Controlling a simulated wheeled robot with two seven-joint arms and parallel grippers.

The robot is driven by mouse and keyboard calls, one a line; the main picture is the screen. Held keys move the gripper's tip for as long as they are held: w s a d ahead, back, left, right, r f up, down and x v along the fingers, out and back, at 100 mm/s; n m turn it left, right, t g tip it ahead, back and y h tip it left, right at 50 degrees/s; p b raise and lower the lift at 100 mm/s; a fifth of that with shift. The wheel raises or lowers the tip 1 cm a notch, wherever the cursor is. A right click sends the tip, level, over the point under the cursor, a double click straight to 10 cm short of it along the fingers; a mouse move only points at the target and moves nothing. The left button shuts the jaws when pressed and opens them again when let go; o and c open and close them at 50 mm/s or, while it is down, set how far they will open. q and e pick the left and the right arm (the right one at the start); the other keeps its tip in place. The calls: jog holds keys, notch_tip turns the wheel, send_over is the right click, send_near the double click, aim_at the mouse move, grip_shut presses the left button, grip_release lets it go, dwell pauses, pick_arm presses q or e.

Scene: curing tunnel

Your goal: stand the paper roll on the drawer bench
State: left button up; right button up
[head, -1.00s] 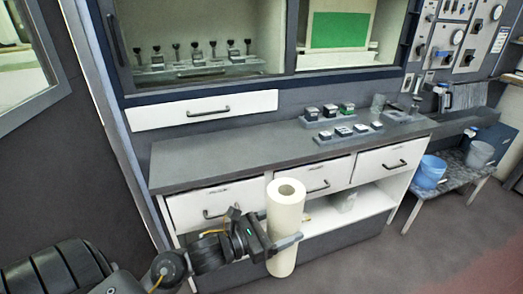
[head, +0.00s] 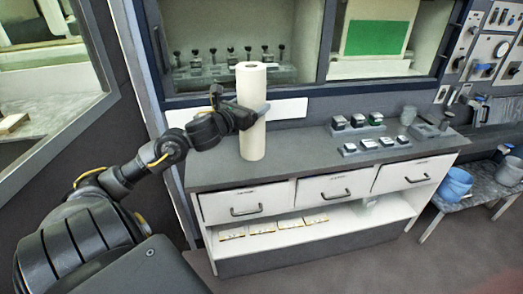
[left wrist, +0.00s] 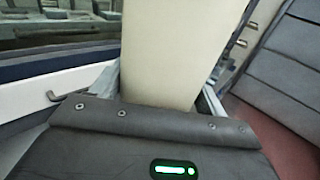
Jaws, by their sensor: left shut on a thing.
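The paper roll (head: 252,142) is a tall cream cylinder, upright at the left part of the drawer bench in the head view. My left gripper (head: 250,112) is shut on it around its middle. The roll's lower end shows against the grey bench top (head: 310,150); I cannot tell whether it touches the surface or is just above it. My right gripper is not in view.
The bench top between roll and racks is clear. A cabinet window frame (head: 300,90) rises behind. A blue bucket (head: 456,184) stands on a low side table.

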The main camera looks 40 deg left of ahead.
aim_at(241, 93)
pick_arm(q)
jog(key=shift+n+y, duration=0.7)
jog(key=shift+y, duration=0.2)
jog(key=a+r, duration=0.2)
jog(key=a, duration=0.1)
jog(key=shift+r, duration=0.3)
jog(key=shift+s+a+r+y, duration=0.1)
jog(key=shift+a+y, duration=0.2)
jog(key=shift+a, duration=0.15)
jog(key=shift+a+g, duration=0.1)
jog(key=shift+g, duration=0.2)
jog(key=shift+n, duration=0.3)
jog(key=w+f+p, duration=0.1)
jog(key=w, duration=0.2)
jog(key=w+d+f+p, duration=0.1)
jog(key=w, duration=0.2)
jog(key=w+d+f+p, duration=0.1)
jog(key=w, duration=0.2)
jog(key=shift+d+f, duration=0.15)
jog(key=shift+f, duration=0.2)
jog(key=w+f+p, duration=0.1)
jog(key=w+f, duration=0.2)
jog(key=f, duration=0.2)
jog(key=shift+w+d, duration=0.35)
jog(key=shift+d, duration=0.05)
jog(key=f+p, duration=0.1)
jog(key=f, duration=0.1)
jog(key=w+f+p, duration=0.1)
jog(key=f, duration=0.1)
jog(key=shift+d+f, duration=0.15)
